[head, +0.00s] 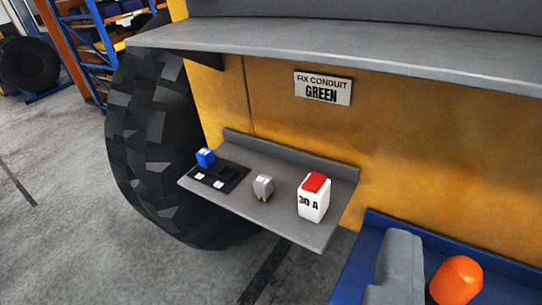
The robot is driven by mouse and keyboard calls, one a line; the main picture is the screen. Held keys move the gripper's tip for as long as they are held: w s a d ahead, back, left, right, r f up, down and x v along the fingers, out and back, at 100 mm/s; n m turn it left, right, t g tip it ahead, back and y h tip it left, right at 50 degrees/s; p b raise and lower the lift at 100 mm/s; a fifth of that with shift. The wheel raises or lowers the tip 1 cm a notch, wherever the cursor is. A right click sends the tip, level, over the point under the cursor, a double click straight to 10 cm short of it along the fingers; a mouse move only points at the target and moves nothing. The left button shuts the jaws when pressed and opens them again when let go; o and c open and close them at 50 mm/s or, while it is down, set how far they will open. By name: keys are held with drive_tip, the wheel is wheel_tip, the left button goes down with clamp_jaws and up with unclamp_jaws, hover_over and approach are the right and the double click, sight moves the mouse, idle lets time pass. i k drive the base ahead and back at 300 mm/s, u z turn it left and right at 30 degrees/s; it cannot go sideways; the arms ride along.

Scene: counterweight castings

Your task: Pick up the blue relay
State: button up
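The blue relay (205,159) is a small blue block with a pale mark on top. It sits at the back left corner of a black base plate (233,181) on the left part of a grey shelf (283,227). The plate also shows two white marks and a raised dark part beside the relay. Whether the relay is plugged in or only resting there I cannot tell. My gripper is not recognisable in this view.
A small grey block (263,187) and a white "30 A" box (313,202) with a red top stand right of the plate. A large black tyre (150,140) is left. A blue tray (480,252) holds grey and orange objects.

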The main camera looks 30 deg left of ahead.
sight(206, 157)
drive_tip(key=z, duration=2.4)
drive_tip(key=k, duration=2.2)
drive_tip(key=u, duration=1.6)
drive_tip(key=i, duration=1)
drive_tip(key=u, duration=0.05)
